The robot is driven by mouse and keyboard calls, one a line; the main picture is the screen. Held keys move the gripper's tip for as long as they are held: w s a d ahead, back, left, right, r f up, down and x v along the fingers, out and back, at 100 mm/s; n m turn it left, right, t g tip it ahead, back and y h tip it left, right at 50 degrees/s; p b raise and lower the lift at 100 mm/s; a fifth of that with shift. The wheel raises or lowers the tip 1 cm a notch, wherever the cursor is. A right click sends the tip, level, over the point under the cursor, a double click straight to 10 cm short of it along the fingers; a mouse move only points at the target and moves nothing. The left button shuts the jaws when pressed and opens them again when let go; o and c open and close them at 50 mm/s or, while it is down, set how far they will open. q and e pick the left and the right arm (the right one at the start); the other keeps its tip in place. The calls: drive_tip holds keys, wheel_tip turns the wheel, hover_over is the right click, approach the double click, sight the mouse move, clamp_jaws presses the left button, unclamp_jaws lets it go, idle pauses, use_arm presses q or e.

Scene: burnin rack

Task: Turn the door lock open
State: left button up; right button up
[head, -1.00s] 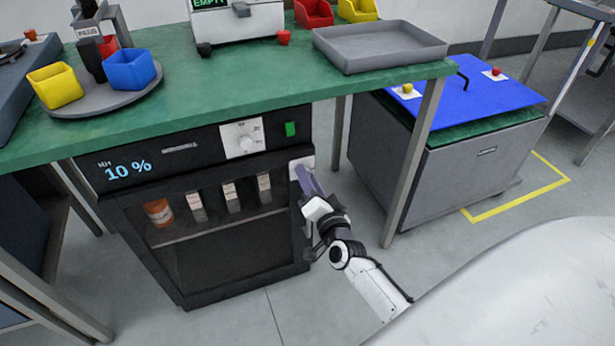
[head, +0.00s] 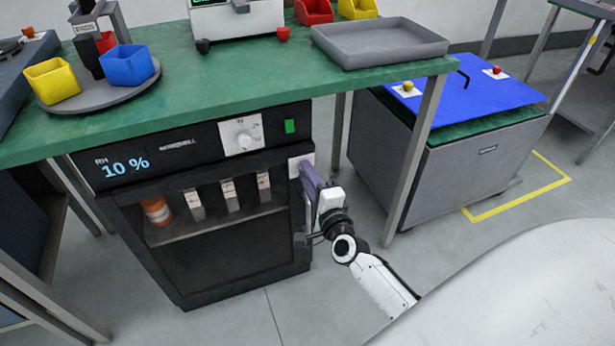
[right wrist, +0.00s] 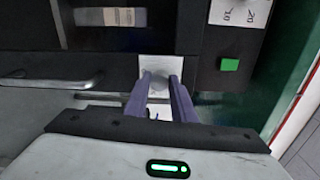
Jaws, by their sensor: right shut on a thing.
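The door lock sits on a white plate (head: 297,165) at the upper right edge of the cabinet's glass door (head: 215,245). My right gripper (head: 308,177) reaches it from the right, its purple fingers at the plate. In the right wrist view the two fingers (right wrist: 156,100) close on the door lock (right wrist: 154,82), a small pale knob in front of the plate; the fingers partly hide it. The door looks shut. My left gripper is not in view.
The dark cabinet (head: 87,170) reads 10 % and stands under a green bench (head: 230,88). A table leg (head: 412,170) and a grey chest with a blue lid (head: 465,100) stand right of my arm.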

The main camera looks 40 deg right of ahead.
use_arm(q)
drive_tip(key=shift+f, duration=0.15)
use_arm(e)
drive_tip(key=shift+m, duration=0.4)
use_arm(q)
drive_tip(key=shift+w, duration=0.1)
use_arm(e)
drive_tip(key=o, duration=1)
use_arm(q)
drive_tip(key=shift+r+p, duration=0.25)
drive_tip(key=shift+p, duration=0.3)
use_arm(e)
drive_tip(key=v, duration=1)
drive_tip(key=shift+s, duration=0.2)
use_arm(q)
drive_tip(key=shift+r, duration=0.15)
use_arm(e)
drive_tip(key=shift+a, duration=0.1)
